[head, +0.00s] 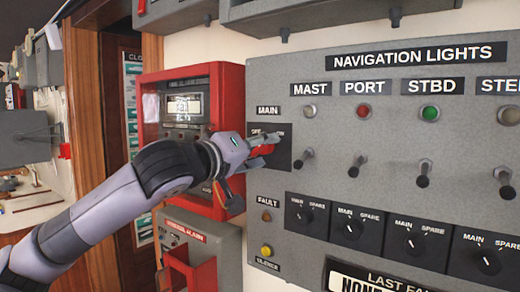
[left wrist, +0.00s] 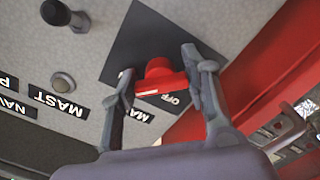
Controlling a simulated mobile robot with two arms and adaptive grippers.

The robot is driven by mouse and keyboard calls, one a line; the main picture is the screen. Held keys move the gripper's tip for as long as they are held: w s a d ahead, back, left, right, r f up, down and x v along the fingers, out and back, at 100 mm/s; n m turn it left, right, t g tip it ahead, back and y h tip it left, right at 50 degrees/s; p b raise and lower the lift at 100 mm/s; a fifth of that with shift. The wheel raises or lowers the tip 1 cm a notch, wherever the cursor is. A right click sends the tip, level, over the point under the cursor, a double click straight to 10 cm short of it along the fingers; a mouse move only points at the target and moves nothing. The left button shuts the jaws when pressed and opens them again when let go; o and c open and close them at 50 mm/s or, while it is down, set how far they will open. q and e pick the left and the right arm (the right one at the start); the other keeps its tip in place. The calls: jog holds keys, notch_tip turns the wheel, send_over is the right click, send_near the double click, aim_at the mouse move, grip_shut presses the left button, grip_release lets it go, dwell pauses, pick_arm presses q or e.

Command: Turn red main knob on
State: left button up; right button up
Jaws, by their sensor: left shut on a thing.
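The red main knob (head: 263,150) sits on a dark square plate under the MAIN label (head: 268,111) on the grey navigation lights panel. My left gripper (head: 262,142) is at the knob and partly covers it and the plate's lettering in the head view. In the left wrist view, the red knob (left wrist: 160,78) lies between the two fingers of my left gripper (left wrist: 160,70), which are shut on it. My right gripper is not in view.
Black toggle switches, such as the MAST toggle (head: 301,158), stick out to the right of the knob. Below them is a row of small black knobs (head: 307,215). A red box (head: 225,95) stands out from the wall left of the panel.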

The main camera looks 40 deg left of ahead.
pick_arm(q)
jog(key=shift+f, duration=0.15)
jog(key=o, duration=0.8)
jog(key=shift+c, duration=0.2)
jog(key=o, duration=0.4)
jog(key=shift+s, duration=0.15)
jog(key=shift+s, duration=0.9)
jog(key=s+d, duration=0.1)
jog(key=s, duration=0.8)
jog(key=shift+s+d, duration=0.15)
jog(key=shift+s, duration=0.25)
